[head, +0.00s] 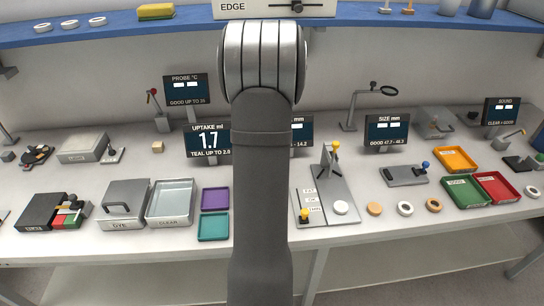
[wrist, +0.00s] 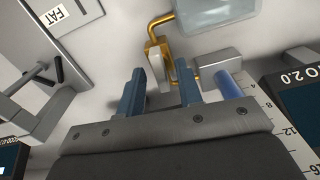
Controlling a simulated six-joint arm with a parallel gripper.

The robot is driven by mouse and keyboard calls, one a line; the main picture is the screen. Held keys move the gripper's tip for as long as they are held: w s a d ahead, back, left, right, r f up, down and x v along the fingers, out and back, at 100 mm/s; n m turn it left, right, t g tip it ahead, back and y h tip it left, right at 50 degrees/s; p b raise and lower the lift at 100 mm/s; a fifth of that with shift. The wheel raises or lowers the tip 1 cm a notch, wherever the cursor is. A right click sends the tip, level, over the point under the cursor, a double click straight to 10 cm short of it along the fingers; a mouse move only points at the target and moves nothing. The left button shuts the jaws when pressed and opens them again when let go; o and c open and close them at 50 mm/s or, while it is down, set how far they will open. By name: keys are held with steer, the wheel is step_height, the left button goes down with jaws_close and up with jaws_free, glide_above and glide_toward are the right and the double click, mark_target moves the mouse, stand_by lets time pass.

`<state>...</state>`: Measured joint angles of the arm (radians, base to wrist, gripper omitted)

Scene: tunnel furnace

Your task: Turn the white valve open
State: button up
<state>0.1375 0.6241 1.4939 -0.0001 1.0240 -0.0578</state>
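The white valve (wrist: 164,77) shows in the wrist view as a pale, flat handle on a brass body, with a bent brass pipe (wrist: 154,27) rising to a clear vessel (wrist: 215,12). My gripper (wrist: 161,78) is open, with one blue-grey finger on each side of the pale handle. Its tips are close to the handle; I cannot tell whether they touch it or how deep it sits between them. In the head view my own arm hides the gripper and the valve.
A grey block with a blue cylinder (wrist: 230,84) is close to the right finger. A grey frame marked FAT (wrist: 60,14) stands at the left. In the head view, trays (head: 214,226), displays (head: 209,143) and a lever stand (head: 325,190) flank my arm.

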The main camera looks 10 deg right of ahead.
jaws_close()
steer(key=shift+n, duration=0.6)
jaws_free()
steer(key=shift+r, duration=0.1)
